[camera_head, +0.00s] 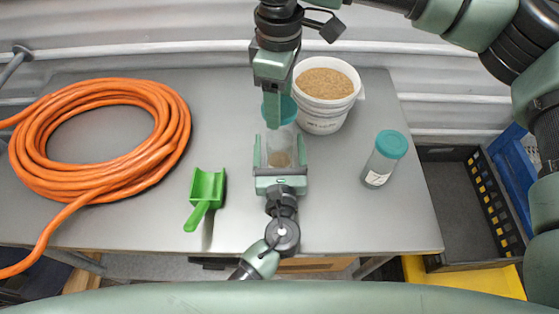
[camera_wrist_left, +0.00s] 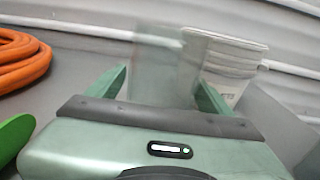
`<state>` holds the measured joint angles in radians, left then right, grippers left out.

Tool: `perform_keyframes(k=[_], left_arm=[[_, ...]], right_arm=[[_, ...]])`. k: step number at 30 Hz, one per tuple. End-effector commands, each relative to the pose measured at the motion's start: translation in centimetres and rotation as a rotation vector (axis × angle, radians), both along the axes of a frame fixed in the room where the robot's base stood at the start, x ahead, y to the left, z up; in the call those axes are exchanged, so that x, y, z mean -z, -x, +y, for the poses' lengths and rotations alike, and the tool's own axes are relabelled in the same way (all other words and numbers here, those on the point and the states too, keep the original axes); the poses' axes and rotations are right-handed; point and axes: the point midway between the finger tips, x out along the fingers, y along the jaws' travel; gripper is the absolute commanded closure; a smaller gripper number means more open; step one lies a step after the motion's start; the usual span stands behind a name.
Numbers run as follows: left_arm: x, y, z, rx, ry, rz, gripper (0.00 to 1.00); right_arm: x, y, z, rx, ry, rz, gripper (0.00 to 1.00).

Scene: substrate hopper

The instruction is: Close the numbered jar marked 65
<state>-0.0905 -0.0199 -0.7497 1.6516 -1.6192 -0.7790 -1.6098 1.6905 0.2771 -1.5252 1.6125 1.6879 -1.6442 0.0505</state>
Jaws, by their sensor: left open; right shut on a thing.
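A clear, lidless jar (camera_head: 280,159) with some brown substrate at its bottom stands on the table. My left gripper (camera_head: 280,150) is open, with one finger on each side of this jar. In the left wrist view the jar (camera_wrist_left: 165,65) is blurred between the spread fingers (camera_wrist_left: 160,90). My right gripper (camera_head: 274,118) comes from above and is shut on a teal lid (camera_head: 288,110), held just behind and above the jar. Another jar (camera_head: 380,168) with a teal lid on stands to the right. I cannot read the number on either jar.
A white bucket (camera_head: 323,117) of brown substrate stands behind the jar. A green scoop (camera_head: 206,190) lies left of it, and a coiled orange hose (camera_head: 170,125) fills the table's left. A dark crate (camera_head: 450,200) is beyond the right edge. The table's front right is clear.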

Motion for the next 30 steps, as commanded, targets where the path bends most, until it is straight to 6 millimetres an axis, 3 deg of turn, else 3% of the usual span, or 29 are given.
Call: perform_keyframes(k=[4, 5, 13, 18, 27, 30], left_arm=[[0.0, 0.0, 0.0, 0.0, 0.0, 0.0, 0.19], [0.0, 0.0, 0.0, 0.0, 0.0, 0.0, 0.24], [0.0, 0.0, 0.0, 0.0, 0.0, 0.0, 0.99], [0.0, 0.1, 0.0, 0.0, 0.0, 0.0, 1.0], [0.0, 0.1, 0.0, 0.0, 0.0, 0.0, 1.0], [0.0, 0.0, 0.0, 0.0, 0.0, 0.0, 1.0]], right_arm=[[0.0, 0.0, 0.0, 0.0, 0.0, 0.0, 0.76], [0.0, 0.0, 0.0, 0.0, 0.0, 0.0, 0.76], [0.0, 0.0, 0.0, 0.0, 0.0, 0.0, 0.76], [0.4, 0.0, 0.0, 0.0, 0.0, 0.002, 0.76], [4.5, 0.1, 0.0, 0.0, 0.0, 0.003, 0.76], [5.0, 0.1, 0.0, 0.001, 0.0, 0.001, 0.76]])
